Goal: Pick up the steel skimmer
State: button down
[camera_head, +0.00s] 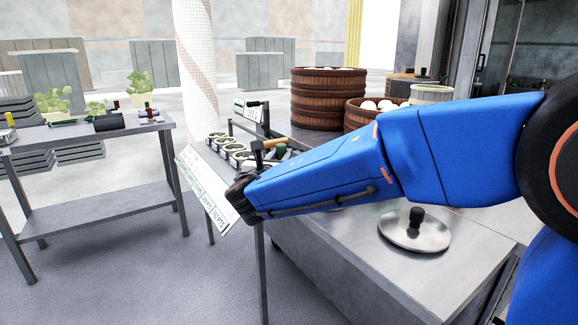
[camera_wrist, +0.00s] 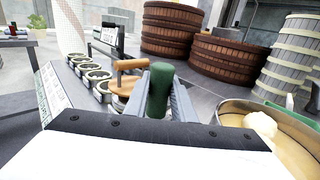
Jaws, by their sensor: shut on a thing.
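The steel skimmer shows only as a dark green, upright handle (camera_wrist: 160,88) between the fingers in the wrist view. Its steel part is hidden behind the gripper and the fingers. My gripper (camera_wrist: 167,98) is shut on this green handle, with one grey finger on each side. In the head view the green handle (camera_head: 280,150) shows small beyond my blue arm, near the far left end of the steel counter. I cannot tell whether the skimmer still touches anything below.
A wooden-handled tool (camera_wrist: 128,68) stands close to the left of the gripper. A row of small round bowls (camera_wrist: 95,75) lies left of it. Stacked brown steamers (camera_head: 328,95) stand behind. A steamer with buns (camera_wrist: 285,135) is close at right. A lid (camera_head: 415,230) lies on the counter.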

notch_tip(320, 180, up, 10)
dwell(0.5)
jog(key=c, duration=2.2)
grip_release()
grip_shut()
